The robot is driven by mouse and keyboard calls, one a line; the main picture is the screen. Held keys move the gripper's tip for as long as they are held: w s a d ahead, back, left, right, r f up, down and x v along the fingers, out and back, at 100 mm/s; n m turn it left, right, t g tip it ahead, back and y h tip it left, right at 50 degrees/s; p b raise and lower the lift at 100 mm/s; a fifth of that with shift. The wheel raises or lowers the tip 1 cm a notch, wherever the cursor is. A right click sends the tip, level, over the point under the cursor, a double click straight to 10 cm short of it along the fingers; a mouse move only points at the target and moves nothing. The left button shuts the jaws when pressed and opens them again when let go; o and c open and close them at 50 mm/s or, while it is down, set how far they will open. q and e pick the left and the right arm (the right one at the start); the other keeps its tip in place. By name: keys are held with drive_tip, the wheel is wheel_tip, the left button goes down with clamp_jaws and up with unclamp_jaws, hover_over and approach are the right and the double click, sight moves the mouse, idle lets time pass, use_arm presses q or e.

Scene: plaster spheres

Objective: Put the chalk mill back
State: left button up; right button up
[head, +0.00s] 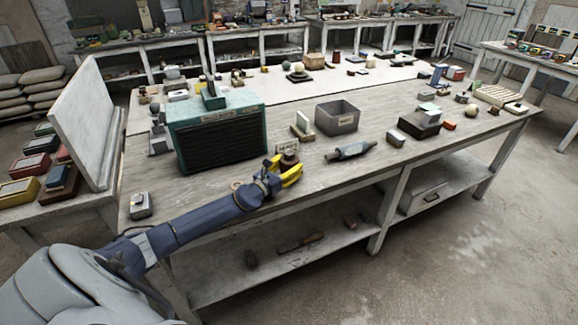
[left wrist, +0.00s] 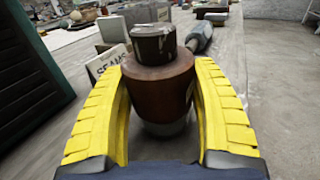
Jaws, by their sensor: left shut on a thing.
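My left gripper (head: 285,175) has yellow fingers and is shut on a brown rounded body with a dark cap, which looks like the chalk mill (head: 289,159). In the left wrist view the chalk mill (left wrist: 158,82) stands upright between the two fingers (left wrist: 160,115), with a grey lower part under the brown. It is over the front part of the wooden table (head: 330,175); I cannot tell whether its base touches the top. A small lettered card (left wrist: 106,64) stands just behind it to the left. My right gripper is not in view.
A teal slatted box (head: 218,130) stands left of the gripper. A grey roller-like tool (head: 350,151) lies to the right, and a grey open bin (head: 337,117) is behind it. A pale ring (head: 237,184) lies left of the gripper.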

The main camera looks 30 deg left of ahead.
use_arm(q)
drive_tip(key=shift+f, duration=0.15)
drive_tip(key=o, duration=1.5)
drive_tip(key=shift+r, duration=0.2)
drive_tip(key=s, duration=0.8)
drive_tip(key=s+a, duration=0.1)
drive_tip(key=s, duration=0.3)
drive_tip(key=shift+a, duration=0.1)
